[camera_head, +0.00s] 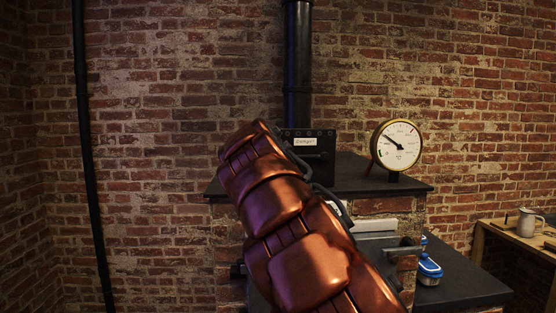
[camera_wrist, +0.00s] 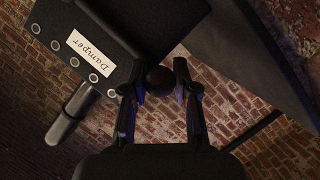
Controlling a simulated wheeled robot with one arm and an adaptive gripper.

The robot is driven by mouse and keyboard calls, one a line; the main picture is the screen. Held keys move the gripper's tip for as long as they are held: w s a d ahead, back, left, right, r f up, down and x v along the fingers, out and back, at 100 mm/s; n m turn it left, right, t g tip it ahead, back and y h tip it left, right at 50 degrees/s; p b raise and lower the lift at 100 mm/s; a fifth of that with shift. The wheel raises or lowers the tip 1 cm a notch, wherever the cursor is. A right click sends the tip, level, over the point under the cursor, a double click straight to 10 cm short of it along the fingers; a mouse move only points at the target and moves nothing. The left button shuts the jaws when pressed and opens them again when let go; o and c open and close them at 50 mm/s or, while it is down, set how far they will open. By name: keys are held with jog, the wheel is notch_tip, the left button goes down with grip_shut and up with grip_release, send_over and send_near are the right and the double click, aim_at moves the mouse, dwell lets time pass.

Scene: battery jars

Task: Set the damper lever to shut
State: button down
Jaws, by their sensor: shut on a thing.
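The damper housing (camera_head: 308,146) is a dark metal box with bolts and a white "Damper" label, standing at the foot of the flue pipe. It also shows in the wrist view (camera_wrist: 117,35), at a slant, with its label (camera_wrist: 81,54) and a row of bolts. My gripper (camera_wrist: 162,88) is beside the housing, its two fingers closed around the dark round knob of the damper lever (camera_wrist: 159,78). The rest of the lever is hard to make out against the dark housing. In the head view my copper arm hides the gripper and the lever.
The flue pipe (camera_head: 298,70) rises against the brick wall. A round brass gauge (camera_head: 396,146) stands on the dark stove top (camera_head: 365,178), right of the housing. A blue container (camera_head: 429,270) sits on a lower ledge. A mug (camera_head: 526,222) stands on a wooden table at right.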

jog(key=c, duration=0.9)
grip_release()
jog(key=shift+f, duration=0.15)
jog(key=shift+o, duration=0.2)
jog(key=shift+s+a+r, duration=0.2)
jog(key=shift+s+r, duration=0.05)
jog(key=shift+s, duration=0.25)
jog(key=v, duration=1.1)
jog(key=shift+w, duration=0.1)
